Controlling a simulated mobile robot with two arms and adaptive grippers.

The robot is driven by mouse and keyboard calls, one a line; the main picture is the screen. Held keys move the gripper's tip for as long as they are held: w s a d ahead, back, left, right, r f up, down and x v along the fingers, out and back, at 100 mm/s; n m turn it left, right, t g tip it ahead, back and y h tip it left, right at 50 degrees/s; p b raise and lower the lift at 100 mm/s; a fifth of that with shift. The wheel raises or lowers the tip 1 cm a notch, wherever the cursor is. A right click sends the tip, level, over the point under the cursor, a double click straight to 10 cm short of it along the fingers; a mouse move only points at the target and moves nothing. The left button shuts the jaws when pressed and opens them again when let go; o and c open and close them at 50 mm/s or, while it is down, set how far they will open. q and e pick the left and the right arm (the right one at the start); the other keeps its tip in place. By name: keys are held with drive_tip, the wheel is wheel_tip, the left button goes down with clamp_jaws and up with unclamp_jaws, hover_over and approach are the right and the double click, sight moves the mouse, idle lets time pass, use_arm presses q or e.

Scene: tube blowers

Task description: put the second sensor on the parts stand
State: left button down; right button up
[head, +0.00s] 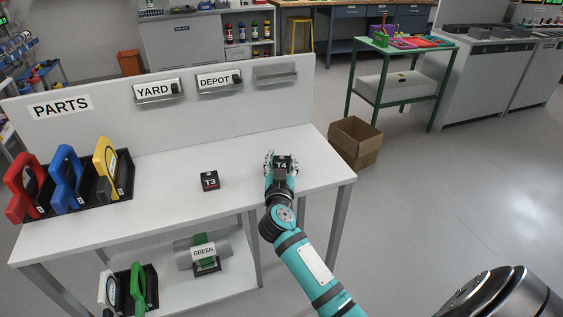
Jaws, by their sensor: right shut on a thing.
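The parts stand (150,233) is a white table with a back panel marked PARTS. A small black sensor marked T3 (210,181) stands on the middle of its top, apart from my gripper. My right gripper (279,167) is shut on a second black sensor, marked T4 (282,161), over the right part of the top. The label faces up and the fingers sit around its sides. I cannot tell whether its underside, hidden by the gripper, touches the top. My left gripper is not in view.
A black rack with red (23,188), blue (67,180) and yellow (106,169) handled tools stands at the left. Small ledges marked YARD (157,89) and DEPOT (218,80) are on the panel. A lower shelf holds a GREEN-labelled item (204,253). A cardboard box (355,142) stands at right.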

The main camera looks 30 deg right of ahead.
drive_tip(key=o, duration=1)
drive_tip(key=shift+f, duration=0.1)
drive_tip(key=shift+o, duration=0.9)
drive_tip(key=p+v, duration=0.1)
drive_tip(key=v, duration=1.1)
drive_tip(key=shift+r, duration=0.2)
